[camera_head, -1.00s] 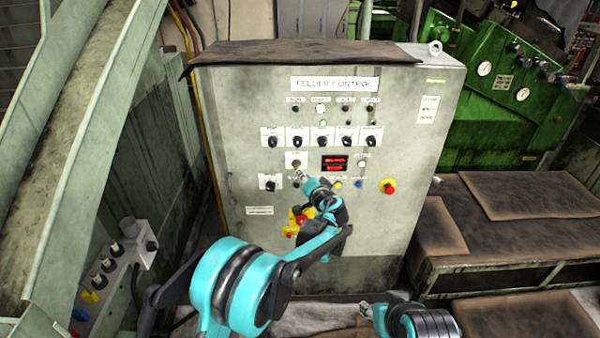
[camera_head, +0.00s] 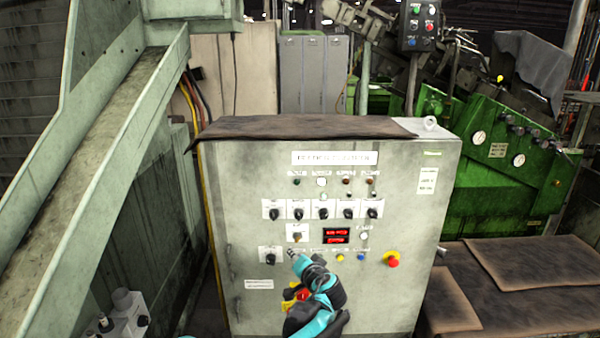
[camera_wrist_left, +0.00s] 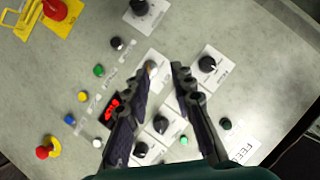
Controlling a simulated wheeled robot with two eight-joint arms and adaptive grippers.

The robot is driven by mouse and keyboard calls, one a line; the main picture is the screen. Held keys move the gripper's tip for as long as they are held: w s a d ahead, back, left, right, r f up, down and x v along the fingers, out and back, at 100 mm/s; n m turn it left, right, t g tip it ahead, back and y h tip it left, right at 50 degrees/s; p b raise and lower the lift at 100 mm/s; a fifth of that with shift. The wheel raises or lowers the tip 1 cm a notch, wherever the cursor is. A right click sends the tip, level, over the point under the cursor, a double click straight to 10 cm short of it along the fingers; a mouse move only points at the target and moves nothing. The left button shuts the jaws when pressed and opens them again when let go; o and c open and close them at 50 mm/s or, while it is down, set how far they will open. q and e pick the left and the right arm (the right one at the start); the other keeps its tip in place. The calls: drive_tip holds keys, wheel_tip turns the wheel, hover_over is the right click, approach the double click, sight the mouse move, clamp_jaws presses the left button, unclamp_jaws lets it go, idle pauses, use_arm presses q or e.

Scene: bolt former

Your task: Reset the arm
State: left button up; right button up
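The grey feeder control cabinet (camera_head: 325,185) stands in front of me with its panel of knobs, lamps and buttons. My left gripper (camera_head: 294,256) is before the panel, just below a single knob on a white plate (camera_head: 297,237). In the left wrist view its two dark fingers (camera_wrist_left: 164,68) are spread with a gap between them and nothing held. The tip of the left finger overlaps that same knob (camera_wrist_left: 151,67) in the picture; I cannot tell whether they touch. A red display (camera_head: 336,236) is to the right of the knob. My right gripper is out of view.
A red emergency button (camera_head: 393,261) is on the cabinet's lower right. A sloping green-grey chute (camera_head: 85,140) rises at left. A green machine (camera_head: 510,145) and brown-covered benches (camera_head: 530,270) are at right. A small control box (camera_head: 125,318) shows at lower left.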

use_arm(q)
drive_tip(key=s+a+r+n+g+h, duration=0.1)
drive_tip(key=s+a+n+g, duration=0.1)
drive_tip(key=s+a, duration=0.65)
drive_tip(key=s+a+r+n+g, duration=0.1)
drive_tip(key=s+a+r+g, duration=0.1)
drive_tip(key=s+a, duration=0.65)
drive_tip(key=s+f+n+g+h, duration=0.1)
drive_tip(key=s+f, duration=0.2)
drive_tip(key=s, duration=0.7)
drive_tip(key=s+f+n+g+h, duration=0.1)
drive_tip(key=s+f, duration=0.3)
drive_tip(key=s, duration=0.7)
drive_tip(key=shift+s+a+n+h, duration=0.2)
drive_tip(key=shift+a+n+h, duration=0.1)
drive_tip(key=shift+h, duration=0.4)
